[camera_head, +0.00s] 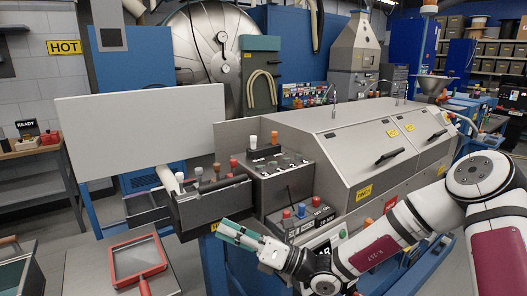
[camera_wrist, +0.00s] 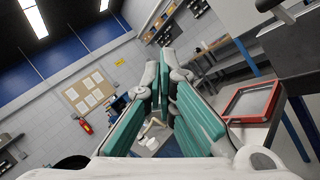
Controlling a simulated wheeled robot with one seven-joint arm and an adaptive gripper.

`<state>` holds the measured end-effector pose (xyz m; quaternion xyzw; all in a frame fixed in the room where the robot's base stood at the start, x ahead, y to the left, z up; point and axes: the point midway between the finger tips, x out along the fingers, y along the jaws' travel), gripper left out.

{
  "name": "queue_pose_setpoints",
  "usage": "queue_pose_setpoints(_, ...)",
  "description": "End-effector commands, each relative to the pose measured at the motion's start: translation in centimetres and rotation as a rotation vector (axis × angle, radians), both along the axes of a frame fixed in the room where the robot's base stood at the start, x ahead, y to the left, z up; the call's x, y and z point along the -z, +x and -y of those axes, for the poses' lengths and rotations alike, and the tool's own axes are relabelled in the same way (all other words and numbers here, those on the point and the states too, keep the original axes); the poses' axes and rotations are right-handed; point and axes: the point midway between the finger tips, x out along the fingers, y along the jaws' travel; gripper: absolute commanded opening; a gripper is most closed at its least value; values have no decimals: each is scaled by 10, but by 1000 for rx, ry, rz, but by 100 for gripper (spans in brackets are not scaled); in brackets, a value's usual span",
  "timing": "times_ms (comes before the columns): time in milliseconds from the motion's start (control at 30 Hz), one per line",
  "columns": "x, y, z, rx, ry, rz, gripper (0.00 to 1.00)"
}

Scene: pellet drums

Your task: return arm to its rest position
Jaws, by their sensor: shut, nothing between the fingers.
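My white and maroon arm reaches in from the right in the head view.
A red-framed tray (camera_head: 138,262) lies on a table at the lower left; it also shows in the wrist view (camera_wrist: 250,102). A large grey machine (camera_head: 340,150) with hinged lids stands behind my arm. A white panel (camera_head: 140,130) stands at the left.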

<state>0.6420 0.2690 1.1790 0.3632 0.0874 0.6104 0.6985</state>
Motion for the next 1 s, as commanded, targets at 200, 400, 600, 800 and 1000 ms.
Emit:
queue_pose_setpoints(200,-3,-67,-10,-210,-295,359,0)
queue_pose_setpoints(400,3,-116,5,-395,-536,677,0)
queue_pose_setpoints(600,5,-151,36,-577,-760,987,0)
queue_pose_setpoints(800,-3,-174,79,-754,-969,1285,0)
queue_pose_setpoints(1000,-23,-191,128,-920,-1171,1566,0)
